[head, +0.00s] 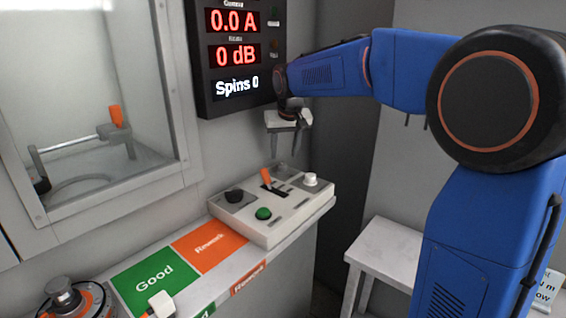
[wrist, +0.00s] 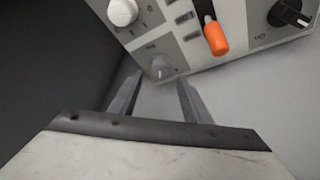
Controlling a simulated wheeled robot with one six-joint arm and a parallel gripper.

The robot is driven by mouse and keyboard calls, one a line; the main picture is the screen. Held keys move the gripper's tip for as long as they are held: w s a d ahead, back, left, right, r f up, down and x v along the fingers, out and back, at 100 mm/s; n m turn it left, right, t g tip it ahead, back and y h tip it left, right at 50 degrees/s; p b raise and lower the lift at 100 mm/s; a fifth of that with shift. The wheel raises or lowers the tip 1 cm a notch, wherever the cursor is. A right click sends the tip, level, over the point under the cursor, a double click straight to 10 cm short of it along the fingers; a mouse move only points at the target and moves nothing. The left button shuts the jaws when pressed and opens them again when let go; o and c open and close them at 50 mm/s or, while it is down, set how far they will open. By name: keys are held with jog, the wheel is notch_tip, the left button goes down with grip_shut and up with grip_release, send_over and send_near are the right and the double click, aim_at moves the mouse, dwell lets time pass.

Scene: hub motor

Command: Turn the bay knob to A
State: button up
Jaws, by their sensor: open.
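The control box (head: 272,210) sits on the ledge. It carries a black knob (head: 234,196), a white knob (head: 311,179), an orange lever (head: 266,175) and a green button (head: 263,213). In the wrist view the white knob (wrist: 122,12), orange lever (wrist: 215,38) and black knob (wrist: 291,14) show, plus a small grey knob (wrist: 160,68). The labels are too small to read, so I cannot tell which is the bay knob. My gripper (head: 284,170) is above the box's back edge, fingers down. In the wrist view its open, empty fingers (wrist: 160,84) flank the grey knob's line, apart from it.
A dark display (head: 237,50) reading "Spins 0" hangs on the wall near my arm. Green "Good" (head: 155,272) and orange "Rework" (head: 210,243) areas lie left of the box. A windowed cabinet (head: 90,190) stands at left, a white stool (head: 385,250) at right.

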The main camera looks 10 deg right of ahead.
aim_at(283, 165)
jog(key=shift+x, duration=2.7)
jog(key=c, duration=1)
jog(key=n+y, duration=0.1)
jog(key=n, duration=0.2)
jog(key=n+y, duration=0.1)
jog(key=n, duration=0.1)
jog(key=shift+w+d+n, duration=0.1)
jog(key=shift+d+n, duration=0.1)
jog(key=shift+n, duration=0.2)
jog(key=n+g+y, duration=0.1)
jog(key=n, duration=0.2)
jog(key=n+y, duration=0.1)
jog(key=n, duration=0.1)
jog(key=shift+w+d+n+g, duration=0.1)
jog(key=shift+n+g, duration=0.3)
